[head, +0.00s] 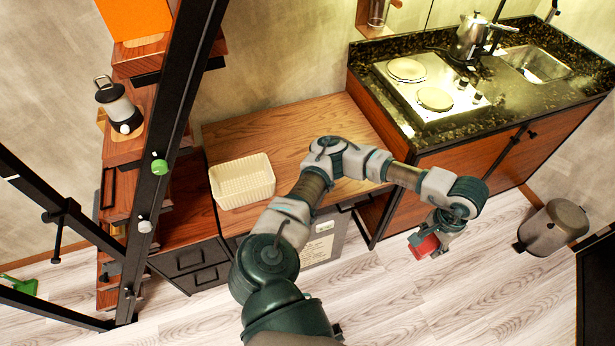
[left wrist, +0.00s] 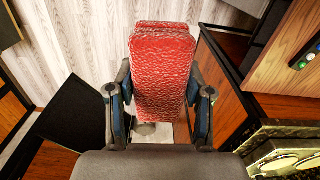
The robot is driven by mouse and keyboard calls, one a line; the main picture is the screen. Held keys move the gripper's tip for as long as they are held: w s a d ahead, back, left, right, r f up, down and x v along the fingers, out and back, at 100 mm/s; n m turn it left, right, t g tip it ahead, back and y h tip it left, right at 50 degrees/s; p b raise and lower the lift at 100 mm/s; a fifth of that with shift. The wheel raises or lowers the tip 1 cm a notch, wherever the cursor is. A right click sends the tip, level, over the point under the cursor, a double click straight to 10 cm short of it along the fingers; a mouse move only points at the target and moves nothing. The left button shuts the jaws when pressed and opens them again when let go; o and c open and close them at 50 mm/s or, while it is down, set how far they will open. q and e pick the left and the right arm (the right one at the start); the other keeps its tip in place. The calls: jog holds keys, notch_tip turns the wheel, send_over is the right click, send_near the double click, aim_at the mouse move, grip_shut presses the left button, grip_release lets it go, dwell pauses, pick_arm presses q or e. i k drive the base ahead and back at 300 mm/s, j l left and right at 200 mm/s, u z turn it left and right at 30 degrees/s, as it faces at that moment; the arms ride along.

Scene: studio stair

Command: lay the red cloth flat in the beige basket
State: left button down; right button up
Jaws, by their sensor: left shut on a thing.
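The red cloth (left wrist: 162,75) is between the fingers of my left gripper (left wrist: 160,105) in the left wrist view, and looks like a folded, textured slab. In the head view the red cloth (head: 424,246) shows at the tip of my left gripper (head: 432,240), over the floor in front of the kitchen counter. The left gripper is shut on it. The beige basket (head: 242,181) stands on the wooden desk top at its left part. It looks empty and is well to the left of the gripper. My right gripper is not in view.
The wooden desk top (head: 290,125) is clear right of the basket, apart from my arm above it. A grey bin (head: 553,227) stands on the floor at right. Black stair posts (head: 165,150) rise at left.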

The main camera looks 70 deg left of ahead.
aim_at(244, 183)
jog(key=i+u, duration=0.15)
jog(key=u, duration=0.25)
jog(key=i+u, duration=0.15)
jog(key=u, duration=0.3)
jog(key=i+l+u, duration=0.1)
jog(key=u, duration=0.3)
jog(key=i+l+u, duration=0.15)
jog(key=u, duration=0.25)
